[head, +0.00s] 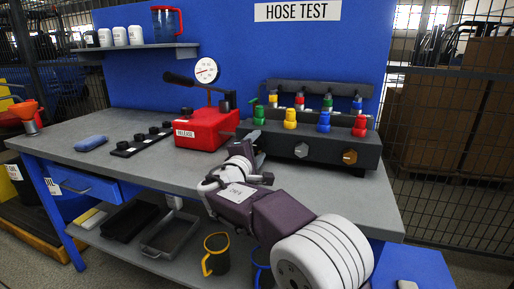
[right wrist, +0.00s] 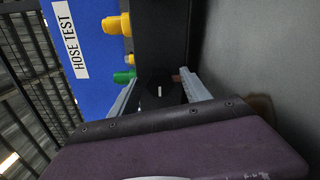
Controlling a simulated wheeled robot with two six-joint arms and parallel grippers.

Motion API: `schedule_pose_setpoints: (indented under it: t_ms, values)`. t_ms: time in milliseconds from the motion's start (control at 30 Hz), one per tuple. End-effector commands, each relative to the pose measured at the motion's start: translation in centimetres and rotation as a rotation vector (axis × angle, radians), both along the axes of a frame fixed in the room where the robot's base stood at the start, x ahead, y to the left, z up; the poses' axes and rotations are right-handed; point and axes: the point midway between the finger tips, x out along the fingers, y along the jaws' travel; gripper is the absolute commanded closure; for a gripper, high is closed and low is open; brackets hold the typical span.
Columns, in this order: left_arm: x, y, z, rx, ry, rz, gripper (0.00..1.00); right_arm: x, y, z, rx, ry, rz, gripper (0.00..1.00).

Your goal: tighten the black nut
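The black nut (right wrist: 160,92) is a dark six-sided shape with a small white mark, on the front of the dark manifold block (head: 326,151). In the head view my right gripper hides it. In the right wrist view it lies between the two grey fingers of my right gripper (right wrist: 158,88), which are spread apart, one on each side. I cannot tell whether they touch it. In the head view the right gripper (head: 256,147) is at the block's left end. My left gripper is not in view.
A silver hex nut (head: 301,150) and a brass one (head: 349,157) sit farther right on the block, below coloured fittings (head: 323,122). A red pump (head: 205,129) with a gauge (head: 206,70) stands close to the left. The bench front (head: 350,198) is clear.

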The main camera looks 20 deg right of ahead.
Motion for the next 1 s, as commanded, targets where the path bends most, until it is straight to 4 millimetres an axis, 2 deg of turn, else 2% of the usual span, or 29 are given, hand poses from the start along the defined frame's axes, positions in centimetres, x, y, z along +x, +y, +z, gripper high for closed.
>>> schedule_pose_setpoints:
  t_ms: [133, 233, 500, 600, 733, 1000]
  values:
    - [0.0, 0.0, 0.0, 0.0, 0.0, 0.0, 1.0, -0.1, 0.1, 0.1, -0.001, -0.001, 0.0, 0.45]
    - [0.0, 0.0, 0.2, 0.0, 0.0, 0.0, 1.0, -0.9, 0.7, 0.2, -0.001, -0.001, 0.003, 0.45]
    - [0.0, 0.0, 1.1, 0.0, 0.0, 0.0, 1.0, -5.7, 4.0, 0.2, 0.0, 0.0, 0.005, 0.45]
    - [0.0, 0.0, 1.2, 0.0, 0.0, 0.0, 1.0, -6.9, 4.8, 0.2, -0.001, 0.0, 0.003, 0.45]
    - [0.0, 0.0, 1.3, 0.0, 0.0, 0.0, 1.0, -7.5, 5.1, 0.1, 0.0, -0.001, 0.001, 0.45]
    - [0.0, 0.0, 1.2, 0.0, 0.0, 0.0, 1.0, -7.5, 5.1, 0.0, -0.001, -0.001, 0.0, 0.45]
